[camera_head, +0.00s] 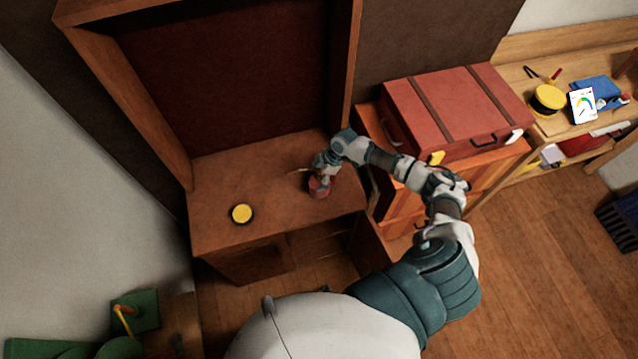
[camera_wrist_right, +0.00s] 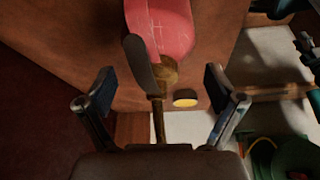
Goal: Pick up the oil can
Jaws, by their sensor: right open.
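The oil can is a small red can (camera_head: 319,187) standing on the brown wooden worktop (camera_head: 235,175). In the wrist view its red body (camera_wrist_right: 168,25) is at the top, with a brass-coloured spout and a dark lever pointing down the picture. My right gripper (camera_head: 324,168) is at the can in the head view and partly covers it. In the wrist view the right gripper (camera_wrist_right: 159,88) is open, with one finger on each side of the spout and lever. Gaps show between both fingers and the can. My left gripper is not in view.
A round yellow-topped tin (camera_head: 242,213) sits on the worktop left of the can. The cabinet's upright side panel (camera_head: 345,70) rises close behind my right gripper. A red case (camera_head: 455,105) lies on an orange chest to the right.

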